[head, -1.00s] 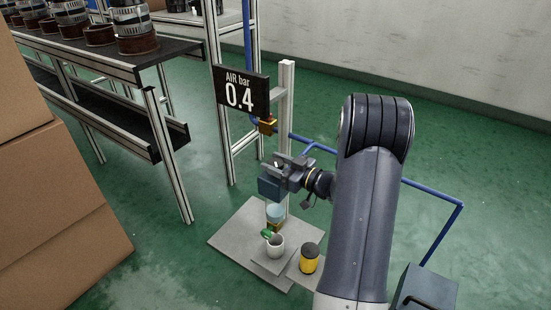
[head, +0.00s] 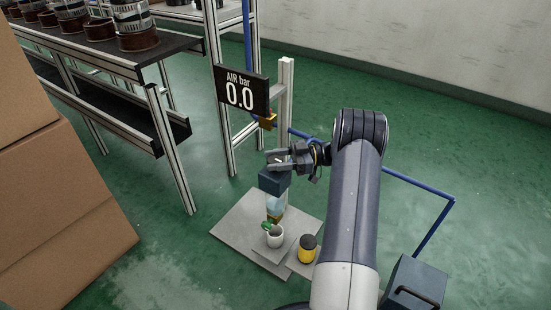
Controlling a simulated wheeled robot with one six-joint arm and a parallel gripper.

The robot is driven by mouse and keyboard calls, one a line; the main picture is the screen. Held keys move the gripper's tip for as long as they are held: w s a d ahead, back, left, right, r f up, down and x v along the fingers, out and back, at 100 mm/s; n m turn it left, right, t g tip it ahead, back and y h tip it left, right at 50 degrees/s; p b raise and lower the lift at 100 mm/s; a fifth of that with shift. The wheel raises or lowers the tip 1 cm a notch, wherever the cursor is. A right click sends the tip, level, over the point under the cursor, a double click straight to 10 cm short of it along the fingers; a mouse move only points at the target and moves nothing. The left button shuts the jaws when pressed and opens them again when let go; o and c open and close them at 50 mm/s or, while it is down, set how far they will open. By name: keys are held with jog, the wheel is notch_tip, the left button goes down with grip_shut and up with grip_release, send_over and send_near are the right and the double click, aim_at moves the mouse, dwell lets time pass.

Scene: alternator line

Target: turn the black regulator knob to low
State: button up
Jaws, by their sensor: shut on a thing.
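The dark blue-grey regulator body (head: 273,183) stands on the post over the grey base plate, with a clear bowl (head: 274,206) below it. My gripper (head: 279,161) is at the top of this body and is shut on the black knob. The fingers hide most of the knob, so its pointer position cannot be read clearly. The black display (head: 241,92) reads "AIR bar 0.0".
A blue air pipe (head: 420,190) runs to the right. Cardboard boxes (head: 65,190) and a rack (head: 160,130) stand left.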

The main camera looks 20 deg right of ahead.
jog(key=shift+a+r+n+g, duration=0.1)
jog(key=shift+r+n+g, duration=0.05)
jog(key=shift+n+g, duration=0.2)
jog(key=o, duration=1)
jog(key=shift+c, duration=0.2)
jog(key=s+d+p, duration=0.1)
jog(key=d, duration=0.6)
jog(key=shift+s+d+p, duration=0.15)
jog(key=shift+d+p, duration=0.05)
jog(key=shift+p, duration=0.15)
jog(key=a, duration=0.2)
jog(key=w+a+b, duration=0.1)
jog(key=a, duration=0.2)
jog(key=a+b, duration=0.1)
jog(key=a, duration=0.1)
jog(key=shift+w+a+f, duration=0.15)
jog(key=shift+f, duration=0.05)
jog(key=shift+r+m+t, duration=0.1)
jog(key=shift+m+t, duration=0.55)
jog(key=shift+t, duration=0.2)
